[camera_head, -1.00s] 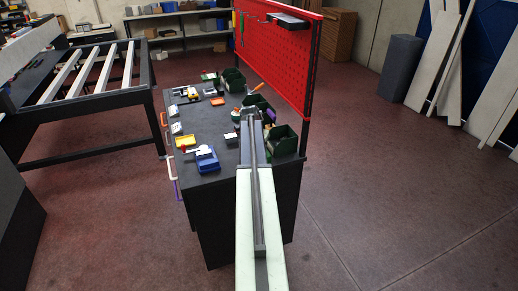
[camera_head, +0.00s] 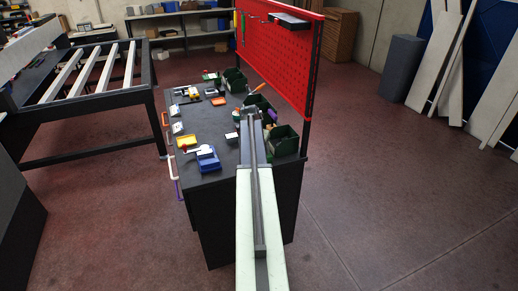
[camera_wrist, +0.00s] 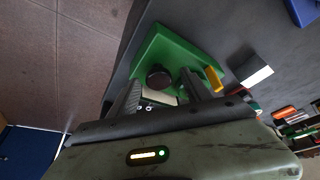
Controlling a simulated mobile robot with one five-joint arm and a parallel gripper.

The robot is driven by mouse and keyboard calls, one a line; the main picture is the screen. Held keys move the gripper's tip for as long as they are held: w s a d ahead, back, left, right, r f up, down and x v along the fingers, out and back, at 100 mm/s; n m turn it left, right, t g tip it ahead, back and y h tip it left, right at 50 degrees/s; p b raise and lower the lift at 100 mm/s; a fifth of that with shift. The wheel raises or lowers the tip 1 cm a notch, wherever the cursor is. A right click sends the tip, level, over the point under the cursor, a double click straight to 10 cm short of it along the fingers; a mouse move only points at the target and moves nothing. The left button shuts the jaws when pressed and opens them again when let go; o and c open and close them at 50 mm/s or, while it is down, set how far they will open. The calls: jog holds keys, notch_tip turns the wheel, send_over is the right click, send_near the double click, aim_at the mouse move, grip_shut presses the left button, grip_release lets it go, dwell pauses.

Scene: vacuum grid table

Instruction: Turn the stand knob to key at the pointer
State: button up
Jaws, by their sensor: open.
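A green stand (camera_wrist: 175,48) lies under my gripper in the wrist view. A dark round knob (camera_wrist: 159,77) shows on it, between my fingers. A yellow piece (camera_wrist: 214,80) is at the stand's right edge. My gripper (camera_wrist: 160,79) is open, one finger on each side of the knob. I cannot tell whether the fingers touch it. A pale part with small dark marks shows just below the knob, partly hidden by my gripper. I cannot make out the key or the pointer.
The dark table (camera_head: 208,190) holds small tools and a blue box (camera_head: 207,159) at left. Green bins (camera_head: 283,141) stand along its right side, below the red pegboard (camera_head: 278,55). A white block (camera_wrist: 257,77) lies right of the stand.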

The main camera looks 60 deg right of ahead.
jog(key=p+v, duration=0.7)
jog(key=shift+a+r, duration=0.2)
jog(key=shift+r, duration=0.15)
jog(key=w+a+f+n+t+b, duration=0.2)
jog(key=w+a+n, duration=0.2)
jog(key=w+a, duration=1.55)
jog(key=w+a+f+n+y+b, duration=0.15)
jog(key=a+n, duration=0.25)
jog(key=a, duration=1.9)
jog(key=s+a+f+n+y, duration=0.2)
jog(key=a+n, duration=0.1)
jog(key=a, duration=1.1)
jog(key=s+a+n+g+b, duration=0.1)
jog(key=s+a+n+g, duration=0.1)
jog(key=s+a+n, duration=0.3)
jog(key=s+a+f+y, duration=0.1)
jog(key=s+a, duration=0.3)
jog(key=s, duration=0.2)
jog(key=shift+a+g, duration=0.25)
jog(key=shift+g, duration=0.05)
